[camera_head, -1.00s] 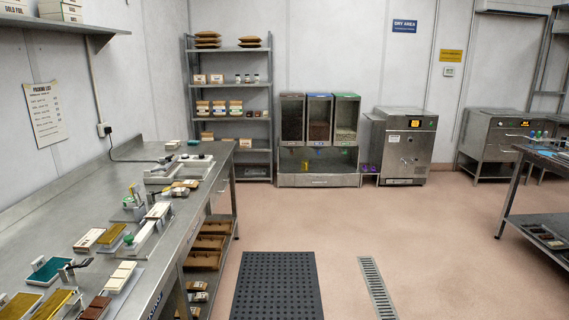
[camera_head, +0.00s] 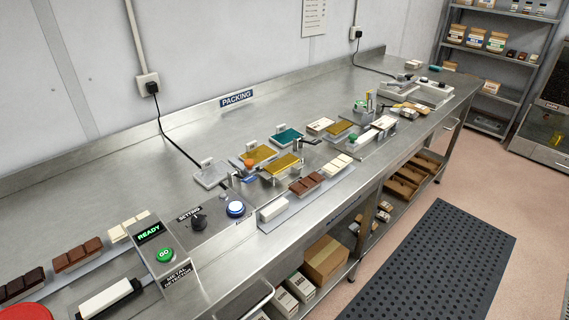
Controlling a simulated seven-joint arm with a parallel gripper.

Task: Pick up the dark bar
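A dark brown chocolate bar (camera_head: 22,285) lies at the far left of the steel bench, partly cut off by the picture's left edge. Next to it to the right lies a lighter brown bar (camera_head: 78,255), then a white bar (camera_head: 128,227). The three form a row to the left of the metal detector box (camera_head: 170,257). Another brown bar (camera_head: 306,184) lies farther along, near the bench's front edge. My gripper does not show in this view.
The metal detector box has a lit READY sign and a green GO button (camera_head: 165,255). A red round thing (camera_head: 22,313) is at the bottom left corner. Gold, teal and clear trays stand mid-bench. The back strip of the bench (camera_head: 120,165) is mostly clear.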

